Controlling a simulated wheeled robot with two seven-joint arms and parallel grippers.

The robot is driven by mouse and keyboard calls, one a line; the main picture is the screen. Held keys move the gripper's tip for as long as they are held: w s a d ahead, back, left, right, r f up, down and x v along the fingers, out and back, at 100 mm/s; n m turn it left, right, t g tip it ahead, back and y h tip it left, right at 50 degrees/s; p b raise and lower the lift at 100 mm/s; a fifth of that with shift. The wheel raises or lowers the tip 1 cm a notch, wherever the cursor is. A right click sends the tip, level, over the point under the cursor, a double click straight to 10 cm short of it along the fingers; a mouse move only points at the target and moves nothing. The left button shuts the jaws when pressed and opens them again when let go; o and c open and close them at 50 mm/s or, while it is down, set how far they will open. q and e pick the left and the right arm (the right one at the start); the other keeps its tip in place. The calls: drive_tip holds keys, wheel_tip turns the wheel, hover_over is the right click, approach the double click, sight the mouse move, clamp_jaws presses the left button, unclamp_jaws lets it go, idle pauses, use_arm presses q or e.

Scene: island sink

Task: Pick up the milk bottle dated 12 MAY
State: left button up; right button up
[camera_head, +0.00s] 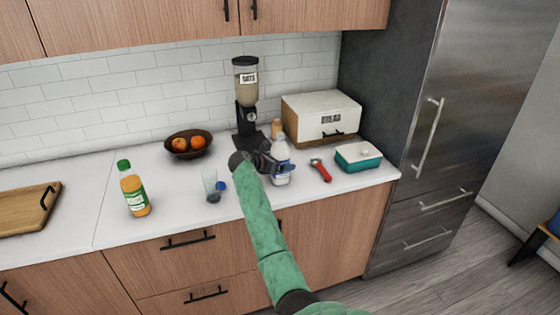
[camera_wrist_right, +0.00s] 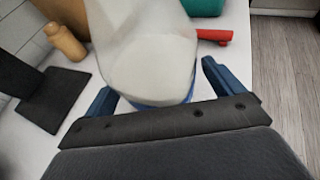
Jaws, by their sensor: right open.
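A white milk bottle (camera_head: 281,163) with a blue band stands on the counter in the middle right. No date on it can be read. In the right wrist view the bottle (camera_wrist_right: 150,60) fills the space between the blue fingers. My right gripper (camera_head: 279,168) is at the bottle in the head view. In the right wrist view its two fingers (camera_wrist_right: 158,88) are apart, one on either side of the bottle. Whether they touch it cannot be told. My left gripper is not in view.
Behind stand an oats dispenser (camera_head: 246,95), a small tan bottle (camera_head: 277,128) and a bread box (camera_head: 321,115). To the right are a red tool (camera_head: 321,170) and a teal container (camera_head: 358,158). A glass (camera_head: 209,182), juice bottle (camera_head: 133,190) and fruit bowl (camera_head: 176,154) are left.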

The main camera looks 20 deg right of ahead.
drive_tip(key=shift+d, duration=0.15)
drive_tip(key=shift+c, duration=0.4)
drive_tip(key=c, duration=1)
